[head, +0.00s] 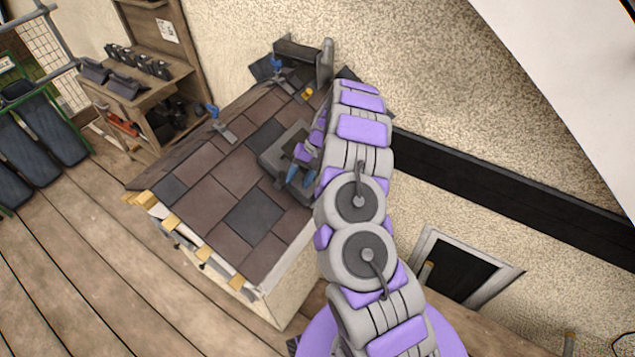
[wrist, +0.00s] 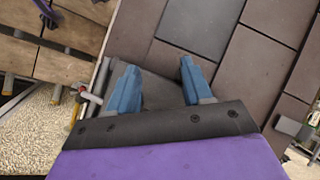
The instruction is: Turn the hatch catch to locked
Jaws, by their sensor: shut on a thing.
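The hatch (head: 272,158) is a grey raised frame set among the tiles, high on the small roof in the head view. My arm partly covers its right side. My gripper (head: 298,177) has blue fingers and is low over the hatch's lower right part. In the wrist view my gripper (wrist: 158,78) shows its two fingers spaced apart, with a dark grey surface between them. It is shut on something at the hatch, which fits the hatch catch. The catch itself is hidden by the fingers and palm, so its position cannot be told.
Brown and dark tiles (head: 215,165) cover the roof. Blue-topped clamps (head: 220,125) stand at its upper left edge. A wooden shelf (head: 145,90) with tools stands at left. A rough wall (head: 450,90) rises behind. The plank floor (head: 120,280) is clear at lower left.

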